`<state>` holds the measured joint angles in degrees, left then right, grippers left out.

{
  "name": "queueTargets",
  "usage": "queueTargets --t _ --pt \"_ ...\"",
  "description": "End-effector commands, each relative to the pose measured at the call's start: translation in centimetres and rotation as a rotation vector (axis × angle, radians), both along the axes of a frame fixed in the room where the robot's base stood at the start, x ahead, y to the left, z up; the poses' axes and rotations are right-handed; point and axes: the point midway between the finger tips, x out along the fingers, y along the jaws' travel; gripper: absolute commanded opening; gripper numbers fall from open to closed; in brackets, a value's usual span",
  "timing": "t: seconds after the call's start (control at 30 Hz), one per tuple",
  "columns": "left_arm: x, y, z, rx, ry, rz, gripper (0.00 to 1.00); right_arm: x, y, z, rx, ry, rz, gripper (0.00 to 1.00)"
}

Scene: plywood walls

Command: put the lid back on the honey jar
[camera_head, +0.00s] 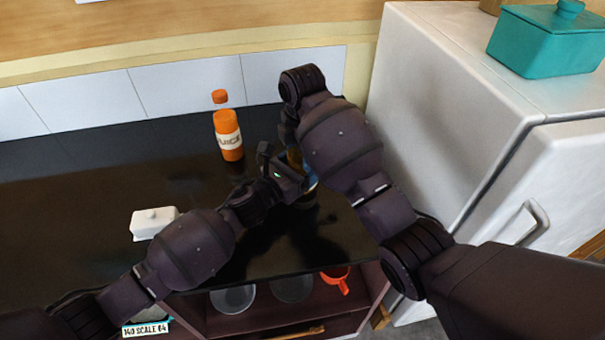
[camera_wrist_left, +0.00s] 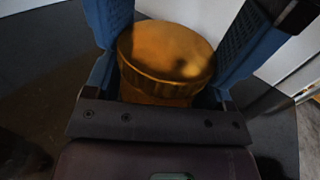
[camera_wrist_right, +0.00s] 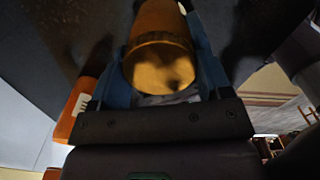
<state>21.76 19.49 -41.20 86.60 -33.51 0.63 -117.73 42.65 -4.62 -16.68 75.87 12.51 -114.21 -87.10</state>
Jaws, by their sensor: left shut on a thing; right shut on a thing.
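The honey jar (camera_head: 295,160) is mostly hidden between my two grippers in the head view, near the right end of the counter. In the left wrist view my left gripper (camera_wrist_left: 170,50) has its blue fingers either side of the jar and appears shut on its body. The gold lid (camera_wrist_left: 165,45), with a ribbed rim, is at the jar's top there. In the right wrist view my right gripper (camera_wrist_right: 160,65) has its fingers either side of the lid (camera_wrist_right: 160,68) and appears shut on it, with amber beyond the rim. I cannot tell whether the lid sits fully down.
An orange juice bottle (camera_head: 229,135) stands behind and left of the jar. A white butter dish (camera_head: 153,222) is at left on the dark counter (camera_head: 80,200). A white fridge (camera_head: 430,110) bounds the right, with a teal container (camera_head: 548,42) on top. An orange cup (camera_head: 337,277) is below.

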Motion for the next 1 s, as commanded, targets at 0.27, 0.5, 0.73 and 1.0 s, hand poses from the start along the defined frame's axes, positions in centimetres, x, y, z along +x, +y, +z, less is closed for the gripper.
queueTargets --t 0.27,0.5,0.73,1.0 --pt "-0.06 -0.04 -0.03 0.0 0.0 -0.001 0.1 0.05 -0.01 0.01 0.0 -0.002 -0.209 0.43" --pt "-0.06 -0.04 -0.03 0.0 0.0 -0.001 0.1 0.06 -0.03 0.02 0.0 -0.002 -0.216 0.43" --pt "-0.06 -0.04 -0.03 0.0 0.0 -0.001 0.1 0.05 -0.03 0.02 0.0 -0.001 -0.215 0.97" --pt "-0.02 -0.01 -0.04 0.001 0.001 0.0 0.1 0.11 -0.01 0.29 0.001 -0.004 -0.213 0.97"
